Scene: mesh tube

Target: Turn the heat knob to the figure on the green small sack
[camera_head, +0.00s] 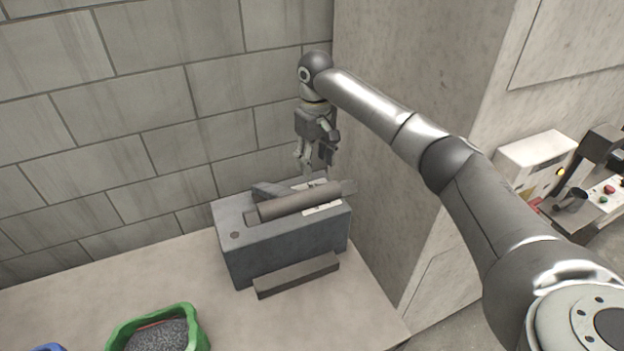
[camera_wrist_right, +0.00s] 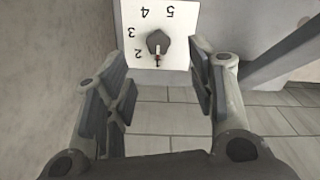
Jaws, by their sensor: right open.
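The heat knob (camera_wrist_right: 159,42) is a small dark grey knob on a white dial plate (camera_wrist_right: 183,38) in the right wrist view. The plate's figures 1 to 5 show upside down. The knob's pale and red mark points to the 1. My right gripper (camera_wrist_right: 160,82) is open, its fingers spread below the plate and to both sides of the knob, holding nothing. In the head view the right gripper (camera_head: 314,160) hangs above the grey machine (camera_head: 240,262). The green small sack (camera_head: 197,320), open and filled with grey granules, is cut off at the bottom; no figure on it shows.
A dark cylinder (camera_head: 300,200) lies across the machine's top. A tiled wall (camera_head: 140,110) stands behind and a concrete pillar (camera_head: 380,220) to the right. A blue thing (camera_head: 48,348) peeks in at bottom left.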

